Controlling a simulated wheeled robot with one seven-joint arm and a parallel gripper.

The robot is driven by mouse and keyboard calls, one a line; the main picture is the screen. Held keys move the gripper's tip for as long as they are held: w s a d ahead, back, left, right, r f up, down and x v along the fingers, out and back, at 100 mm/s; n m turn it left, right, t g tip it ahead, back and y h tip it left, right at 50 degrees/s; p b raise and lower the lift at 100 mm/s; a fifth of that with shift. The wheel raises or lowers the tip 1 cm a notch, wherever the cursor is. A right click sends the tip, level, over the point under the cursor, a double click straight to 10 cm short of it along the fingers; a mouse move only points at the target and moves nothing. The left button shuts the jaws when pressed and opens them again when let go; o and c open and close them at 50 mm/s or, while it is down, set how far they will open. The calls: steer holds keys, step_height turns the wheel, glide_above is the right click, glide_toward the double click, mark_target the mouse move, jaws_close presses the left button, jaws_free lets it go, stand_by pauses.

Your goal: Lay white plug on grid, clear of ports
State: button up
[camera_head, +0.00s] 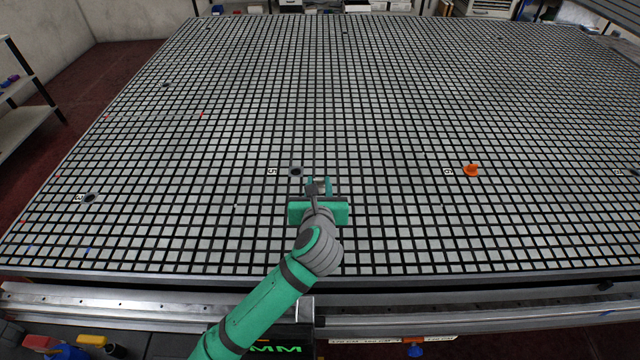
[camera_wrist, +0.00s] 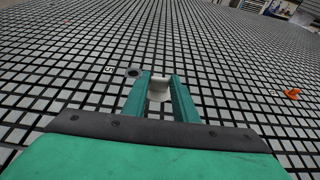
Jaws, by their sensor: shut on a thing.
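The white plug (camera_wrist: 159,88) is between the two green fingers of my gripper (camera_wrist: 161,90) in the wrist view. The fingers are shut on it. In the head view my gripper (camera_head: 319,184) is over the near middle part of the grid table (camera_head: 400,110), and the plug is hard to make out there. A dark round port (camera_head: 295,172) by the label 5 lies just beyond and left of the gripper. The same port (camera_wrist: 133,72) shows left of the fingertips in the wrist view. I cannot tell whether the plug touches the grid.
An orange plug (camera_head: 471,170) sits by the label 6 to the right. Another dark port (camera_head: 90,198) lies at the left by the label 3. The grid between my gripper and the orange plug is bare. A metal rail (camera_head: 480,321) runs along the near edge.

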steer(key=shift+w+d+f, duration=0.1)
steer(key=shift+d+f, duration=0.05)
steer(key=shift+f, duration=3.7)
steer(key=shift+f, duration=0.7)
steer(key=o, duration=1.1)
steer(key=v, duration=1.1)
steer(key=shift+w, duration=0.1)
